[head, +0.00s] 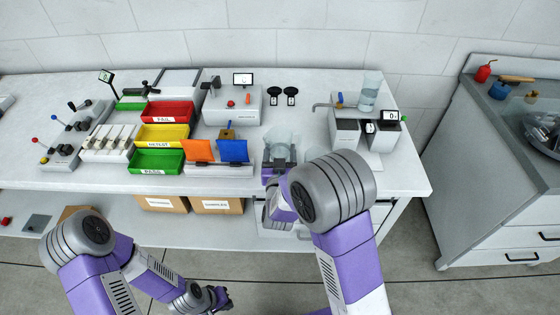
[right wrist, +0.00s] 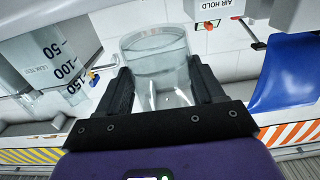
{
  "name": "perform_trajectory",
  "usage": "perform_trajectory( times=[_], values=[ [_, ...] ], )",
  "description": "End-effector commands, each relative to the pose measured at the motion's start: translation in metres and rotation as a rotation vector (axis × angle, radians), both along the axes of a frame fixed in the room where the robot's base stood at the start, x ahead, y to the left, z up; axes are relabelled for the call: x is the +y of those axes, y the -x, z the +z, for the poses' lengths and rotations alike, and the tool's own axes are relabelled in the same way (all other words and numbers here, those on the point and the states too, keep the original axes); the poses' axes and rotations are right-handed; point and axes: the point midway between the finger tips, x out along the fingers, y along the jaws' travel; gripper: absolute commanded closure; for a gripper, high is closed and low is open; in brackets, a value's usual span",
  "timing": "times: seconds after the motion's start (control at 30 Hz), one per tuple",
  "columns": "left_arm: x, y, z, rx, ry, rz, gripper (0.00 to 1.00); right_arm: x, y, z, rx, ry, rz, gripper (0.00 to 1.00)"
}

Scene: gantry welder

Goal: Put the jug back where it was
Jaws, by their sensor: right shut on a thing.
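The jug (right wrist: 157,65) is a clear, see-through vessel; in the right wrist view it sits between the two dark fingers of my right gripper (right wrist: 160,90). In the head view the jug (head: 280,139) shows at the front of the bench, right of the blue panel, with my right gripper (head: 279,160) shut on it. Whether the jug touches the bench top is hard to tell. My left gripper (head: 221,297) is low in front of the bench, away from the jug; its fingers are too small to read.
Orange (head: 198,150) and blue (head: 232,150) panels stand left of the jug. Red (head: 167,113), yellow (head: 163,135) and green (head: 156,161) trays lie further left. The bench's right front corner is bare.

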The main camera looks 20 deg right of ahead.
Motion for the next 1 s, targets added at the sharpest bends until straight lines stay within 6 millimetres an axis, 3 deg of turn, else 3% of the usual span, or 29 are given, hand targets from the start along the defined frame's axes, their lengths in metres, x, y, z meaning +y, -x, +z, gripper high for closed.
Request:
perform_trajectory(
  times=[0.1, 0.2, 0.6, 0.63, 0.77, 1.0],
  values=[
    [0.000, 0.000, -0.010, 0.000, 0.000, 0.000, 1.00, 0.000, 0.000, -0.021, 0.002, 0.003, 0.000, 0.72],
    [0.000, 0.000, -0.013, 0.000, 0.000, 0.000, 1.00, 0.000, 0.000, -0.030, 0.001, 0.002, 0.000, 0.72],
    [0.000, 0.000, -0.017, 0.000, 0.000, 0.000, 1.00, 0.000, 0.000, -0.033, -0.001, 0.000, 0.000, 0.72],
    [0.000, 0.000, -0.016, 0.000, 0.000, 0.000, 1.00, 0.000, 0.000, -0.033, 0.000, 0.000, 0.000, 0.28],
    [0.000, 0.000, -0.015, 0.000, 0.000, 0.000, 1.00, 0.000, 0.000, -0.032, 0.000, 0.001, 0.000, 0.08],
    [0.000, 0.000, -0.015, 0.000, 0.000, 0.000, 1.00, 0.000, 0.000, -0.032, 0.000, 0.001, 0.000, 0.07]
  ],
)
